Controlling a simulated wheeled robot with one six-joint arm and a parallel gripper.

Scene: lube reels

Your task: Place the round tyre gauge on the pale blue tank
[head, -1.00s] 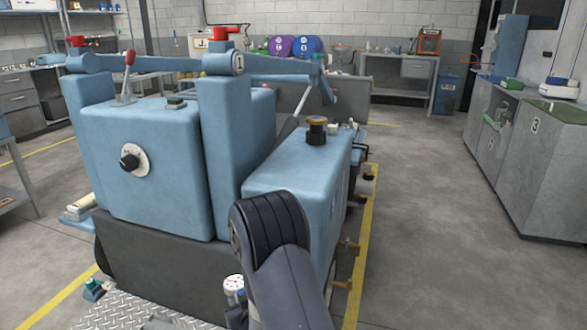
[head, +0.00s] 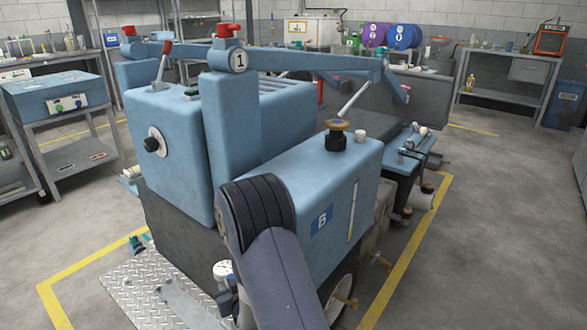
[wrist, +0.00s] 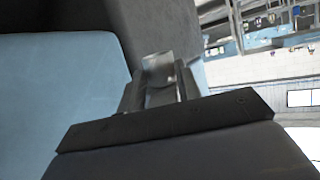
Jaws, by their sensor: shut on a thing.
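The round tyre gauge (head: 222,269) has a pale dial and shows low in the head view, just left of my arm. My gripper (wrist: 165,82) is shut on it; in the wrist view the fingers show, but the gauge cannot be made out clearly. The pale blue tank (head: 283,172) is the box marked B on the machine's right side, behind and right of my arm. Its top is higher in the picture than the gauge, and the two look apart. A large pale blue surface (wrist: 60,95) fills the left of the wrist view.
A black filler cap with an amber top (head: 336,136) and a small white cylinder (head: 360,136) stand on the tank's far end. The tank's near top looks clear. A lever (head: 358,98) rises behind. A tread plate (head: 150,285) lies at lower left. Open floor is at right.

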